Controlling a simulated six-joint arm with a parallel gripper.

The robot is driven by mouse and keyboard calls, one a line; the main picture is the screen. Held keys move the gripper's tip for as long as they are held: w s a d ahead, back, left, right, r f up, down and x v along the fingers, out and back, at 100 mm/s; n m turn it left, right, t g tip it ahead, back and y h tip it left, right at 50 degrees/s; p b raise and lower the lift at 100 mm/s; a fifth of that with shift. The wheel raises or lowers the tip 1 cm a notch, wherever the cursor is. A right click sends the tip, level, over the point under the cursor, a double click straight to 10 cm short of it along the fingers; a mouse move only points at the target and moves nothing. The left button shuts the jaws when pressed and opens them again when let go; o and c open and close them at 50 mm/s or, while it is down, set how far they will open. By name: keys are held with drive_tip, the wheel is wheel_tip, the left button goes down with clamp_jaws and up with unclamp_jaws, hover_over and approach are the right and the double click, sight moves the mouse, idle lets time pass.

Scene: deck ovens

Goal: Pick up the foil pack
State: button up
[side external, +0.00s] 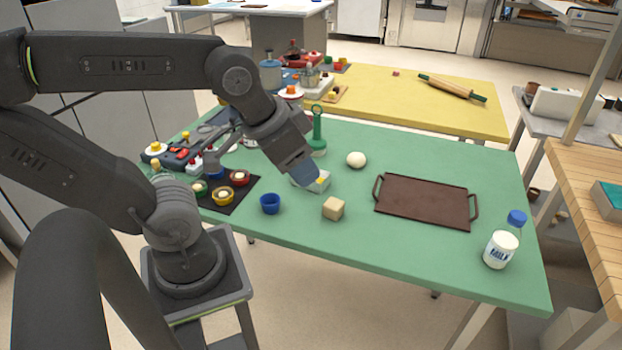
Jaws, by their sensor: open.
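A small pale, silvery pack with a yellow patch (321,184), which looks like the foil pack, lies on the green table (420,258). My gripper (307,179) points down at it from the upper left and covers part of it. The jaws are open. The fingertips are right at the pack in the picture, but I cannot tell whether they touch it or are above it.
Close by stand a blue cup (270,204), a tan cube (333,208), a white ball (356,159) and a green-handled tool (317,130). A brown tray (425,201) and a milk bottle (502,243) are at right. The front middle is clear.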

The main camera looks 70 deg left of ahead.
drive_tip(key=shift+o, duration=0.4)
drive_tip(key=o, duration=0.9)
drive_tip(key=w+a+f+m+g+y, duration=0.2)
drive_tip(key=w+a+f+m+g, duration=0.15)
drive_tip(key=w+a, duration=0.4)
drive_tip(key=w+a+f+m+g+y, duration=0.1)
drive_tip(key=w+a+f+m+g, duration=0.1)
drive_tip(key=w+a+m, duration=0.4)
drive_tip(key=w+a+f+g, duration=0.1)
drive_tip(key=a+f, duration=0.3)
drive_tip(key=f, duration=0.1)
drive_tip(key=w+a+f+m+g, duration=0.1)
drive_tip(key=a+f, duration=0.4)
drive_tip(key=f, duration=0.1)
drive_tip(key=a+f+g, duration=0.1)
drive_tip(key=a+f, duration=0.4)
drive_tip(key=shift+w+a+f+m+y, duration=0.15)
drive_tip(key=shift+w+f+m+y, duration=0.1)
drive_tip(key=shift+w+y, duration=0.15)
drive_tip(key=shift+x, duration=2.75)
